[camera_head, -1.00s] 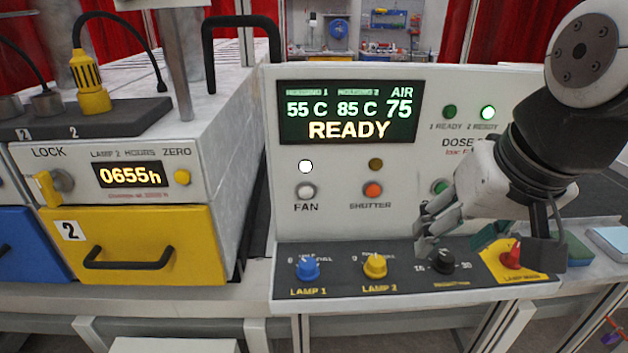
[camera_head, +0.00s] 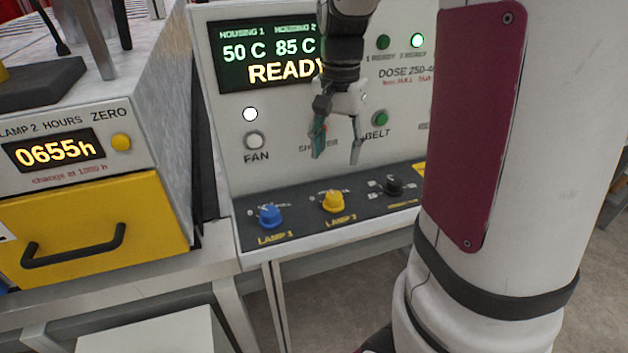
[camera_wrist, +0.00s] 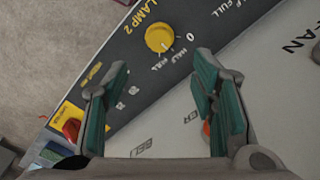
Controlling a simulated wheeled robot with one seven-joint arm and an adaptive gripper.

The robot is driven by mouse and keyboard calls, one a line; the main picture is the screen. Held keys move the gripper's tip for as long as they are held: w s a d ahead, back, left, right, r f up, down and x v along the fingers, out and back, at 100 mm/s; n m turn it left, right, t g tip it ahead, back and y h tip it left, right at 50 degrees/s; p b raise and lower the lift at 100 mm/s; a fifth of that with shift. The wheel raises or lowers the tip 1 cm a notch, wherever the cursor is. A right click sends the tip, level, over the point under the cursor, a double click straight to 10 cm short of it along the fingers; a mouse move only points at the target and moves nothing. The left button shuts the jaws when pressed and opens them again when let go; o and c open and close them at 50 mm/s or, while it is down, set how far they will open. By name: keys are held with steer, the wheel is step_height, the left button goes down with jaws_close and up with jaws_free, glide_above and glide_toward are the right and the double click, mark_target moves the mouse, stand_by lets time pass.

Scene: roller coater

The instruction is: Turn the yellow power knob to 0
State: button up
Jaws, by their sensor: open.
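The yellow power knob (camera_head: 334,202) sits on the dark sloped strip of the panel, above the label LAMP 2. In the wrist view the yellow knob (camera_wrist: 160,38) lies beyond my fingertips, with 0, HALF and FULL marked beside it. Its pointer appears to face the FULL side, but this is small. My gripper (camera_head: 338,150) is open and empty, pointing down above the strip, a little above the yellow knob and apart from it. In the wrist view its two green-padded fingers (camera_wrist: 160,78) stand well apart.
A blue LAMP 1 knob (camera_head: 270,215) is left of the yellow one, and a black knob (camera_head: 393,187) is to its right. The display (camera_head: 262,52) reads READY. The wrist view shows a red knob (camera_wrist: 72,128). A yellow drawer (camera_head: 95,225) stands at left.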

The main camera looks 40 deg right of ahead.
mark_target(334, 195)
step_height(334, 195, down, 12)
steer(key=shift+r, duration=0.2)
steer(key=c, duration=1.1)
